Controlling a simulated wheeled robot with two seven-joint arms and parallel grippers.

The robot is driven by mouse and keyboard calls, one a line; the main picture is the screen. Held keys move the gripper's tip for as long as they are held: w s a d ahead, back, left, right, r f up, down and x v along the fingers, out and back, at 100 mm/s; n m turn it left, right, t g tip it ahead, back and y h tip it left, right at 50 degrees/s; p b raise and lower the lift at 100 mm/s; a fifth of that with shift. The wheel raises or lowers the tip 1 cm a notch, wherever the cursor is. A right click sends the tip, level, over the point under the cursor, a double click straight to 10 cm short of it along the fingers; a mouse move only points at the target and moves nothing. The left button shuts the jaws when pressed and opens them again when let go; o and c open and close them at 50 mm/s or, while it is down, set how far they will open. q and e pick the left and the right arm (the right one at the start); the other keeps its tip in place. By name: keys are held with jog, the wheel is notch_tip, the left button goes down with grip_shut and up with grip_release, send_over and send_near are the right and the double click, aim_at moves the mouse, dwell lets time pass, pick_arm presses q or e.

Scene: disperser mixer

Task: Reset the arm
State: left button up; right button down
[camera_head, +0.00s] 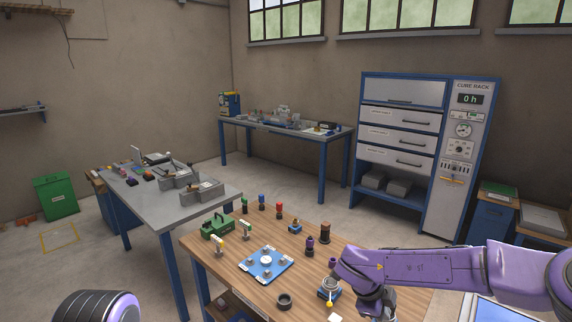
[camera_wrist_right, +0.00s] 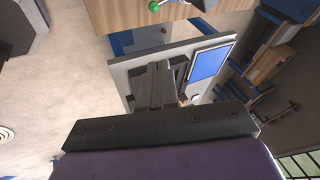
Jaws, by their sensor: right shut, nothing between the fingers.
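My right arm is purple and comes in from the right in the head view, over the right part of the wooden table (camera_head: 228,265). Its dark right gripper (camera_head: 386,304) hangs down at the table's right side, partly hidden by the wrist. In the right wrist view the black fingers of the right gripper (camera_wrist_right: 160,80) are together, with nothing between them. My left gripper is not in view.
A blue plate with white fixtures (camera_head: 265,264), a black ring (camera_head: 284,301), a green box (camera_head: 217,225) and several small coloured pieces stand on the table. A cure rack (camera_head: 400,150) stands behind. A blue screen (camera_wrist_right: 209,63) lies beyond the fingers in the wrist view.

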jog(key=s+f+n+t+b, duration=0.1)
jog(key=s+f+n, duration=0.1)
jog(key=f, duration=0.3)
jog(key=s+f+n+t+b, duration=0.1)
jog(key=s+f+n+t, duration=0.1)
jog(key=f, duration=0.3)
jog(key=s+d+f+n+t+h+b, duration=0.1)
jog(key=s+f+n+t, duration=0.1)
jog(key=f, duration=0.3)
jog(key=shift+s+f+n+b, duration=0.1)
jog(key=shift+s+n+b, duration=0.05)
jog(key=shift+n+b, duration=0.15)
jog(key=s+d+f+n+g+y+b, duration=0.1)
jog(key=s+d+f+n+b, duration=0.1)
jog(key=s+f, duration=0.5)
jog(key=s+d+f+n+g+y+b, duration=0.1)
jog(key=s+d+f+n+b, duration=0.1)
jog(key=s+f+n+b, duration=0.2)
jog(key=s+d+f+n+g+y+b, duration=0.1)
jog(key=s+d+f+n+b, duration=0.1)
jog(key=s+f, duration=0.8)
jog(key=s+n+b, duration=0.1)
jog(key=s+n, duration=0.1)
jog(key=s, duration=0.5)
jog(key=shift+s+n, duration=0.35)
jog(key=shift+n, duration=0.05)
